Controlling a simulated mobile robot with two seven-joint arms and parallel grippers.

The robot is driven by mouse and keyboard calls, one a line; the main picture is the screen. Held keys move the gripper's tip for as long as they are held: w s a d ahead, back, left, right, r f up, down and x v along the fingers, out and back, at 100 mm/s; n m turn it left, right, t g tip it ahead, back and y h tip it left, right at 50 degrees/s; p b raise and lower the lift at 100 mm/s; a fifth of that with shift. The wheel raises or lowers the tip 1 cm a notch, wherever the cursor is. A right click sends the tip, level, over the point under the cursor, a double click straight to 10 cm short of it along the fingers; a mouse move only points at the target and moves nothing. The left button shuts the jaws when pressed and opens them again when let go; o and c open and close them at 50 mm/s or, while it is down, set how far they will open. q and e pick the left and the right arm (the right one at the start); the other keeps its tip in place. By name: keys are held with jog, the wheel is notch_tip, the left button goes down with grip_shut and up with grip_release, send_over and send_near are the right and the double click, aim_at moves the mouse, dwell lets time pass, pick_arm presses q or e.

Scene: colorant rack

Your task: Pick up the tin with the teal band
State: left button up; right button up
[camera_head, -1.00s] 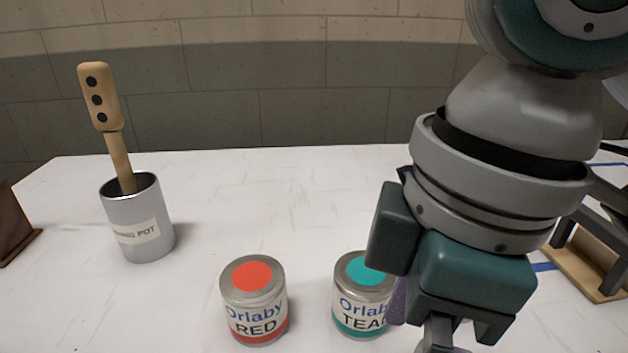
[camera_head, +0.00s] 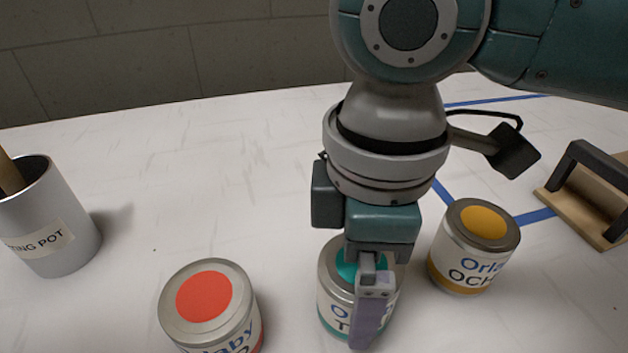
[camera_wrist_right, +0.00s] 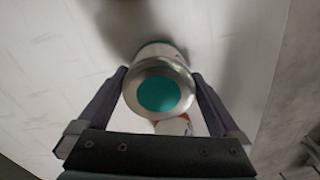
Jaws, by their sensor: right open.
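The tin with the teal band (camera_head: 330,300) stands upright on the white table, with a teal disc on its lid. My right gripper (camera_head: 368,318) is over it in the head view and hides much of its lid and label. In the right wrist view the teal tin (camera_wrist_right: 159,92) sits between the two open fingers of my right gripper (camera_wrist_right: 160,100), one on each side. I cannot tell whether either finger touches it. My left gripper is not in view.
A red tin (camera_head: 210,305) stands to the left and an ochre tin (camera_head: 474,245) close on the right. A grey pot (camera_head: 50,215) with a wooden handle is at far left. A wooden block with a dark handle (camera_head: 590,190) is at far right. The table behind is clear.

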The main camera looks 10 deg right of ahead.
jog(key=shift+f, duration=0.8)
jog(key=c, duration=1.2)
jog(key=shift+c, duration=0.2)
jog(key=shift+r, duration=0.15)
